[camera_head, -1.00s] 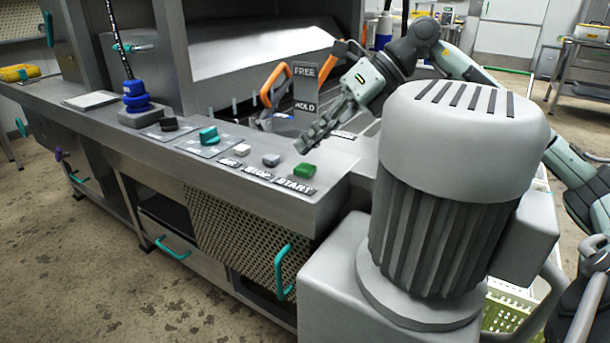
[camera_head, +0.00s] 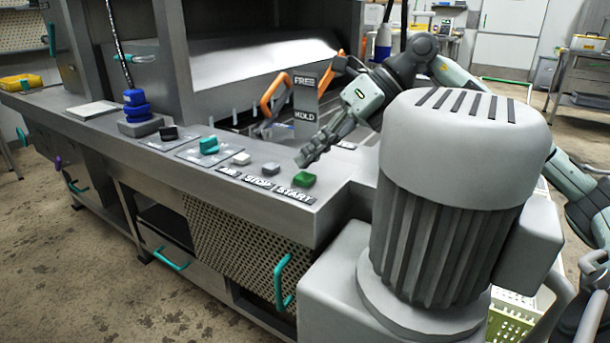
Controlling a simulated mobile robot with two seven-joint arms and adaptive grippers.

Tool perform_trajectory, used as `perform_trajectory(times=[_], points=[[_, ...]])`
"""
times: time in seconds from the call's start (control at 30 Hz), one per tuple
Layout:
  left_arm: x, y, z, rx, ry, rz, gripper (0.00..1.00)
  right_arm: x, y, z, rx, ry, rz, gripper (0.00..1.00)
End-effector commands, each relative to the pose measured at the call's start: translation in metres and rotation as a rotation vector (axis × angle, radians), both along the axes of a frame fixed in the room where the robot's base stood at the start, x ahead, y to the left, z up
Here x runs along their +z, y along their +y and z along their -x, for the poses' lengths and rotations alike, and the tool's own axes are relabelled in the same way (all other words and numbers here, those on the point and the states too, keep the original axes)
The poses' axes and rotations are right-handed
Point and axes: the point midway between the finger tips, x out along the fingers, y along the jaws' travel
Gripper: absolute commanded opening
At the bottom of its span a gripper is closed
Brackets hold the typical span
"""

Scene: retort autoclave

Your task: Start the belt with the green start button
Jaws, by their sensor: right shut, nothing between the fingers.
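The green start button (camera_head: 304,180) sits on the grey console ledge, behind the START label (camera_head: 295,194). A grey button (camera_head: 270,169) behind the STOP label and a white button (camera_head: 241,159) stand to its left. My right gripper (camera_head: 302,161) is shut and empty, its fingers pointing down and left. Its tips are just above and behind the green button in the picture; I cannot tell whether they touch it. My left gripper does not show.
A big grey motor (camera_head: 445,200) stands at the front right, close to my right arm. A FREE/HOLD plate (camera_head: 306,98) and an orange handle (camera_head: 275,92) rise behind the buttons. A teal knob (camera_head: 208,145) and a black knob (camera_head: 168,132) sit farther left on the ledge.

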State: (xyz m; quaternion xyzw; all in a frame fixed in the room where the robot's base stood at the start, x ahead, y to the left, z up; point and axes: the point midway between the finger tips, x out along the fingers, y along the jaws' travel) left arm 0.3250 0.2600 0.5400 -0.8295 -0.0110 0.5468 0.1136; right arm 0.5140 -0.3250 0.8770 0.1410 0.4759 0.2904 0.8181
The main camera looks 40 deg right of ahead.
Motion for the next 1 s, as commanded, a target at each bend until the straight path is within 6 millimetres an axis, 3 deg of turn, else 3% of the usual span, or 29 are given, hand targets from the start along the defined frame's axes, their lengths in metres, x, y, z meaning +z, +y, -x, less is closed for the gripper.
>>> perform_trajectory(times=[1.0], points=[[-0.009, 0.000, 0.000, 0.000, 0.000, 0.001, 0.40, -0.009, 0.000, 0.000, 0.001, 0.000, -0.001, 0.00]])
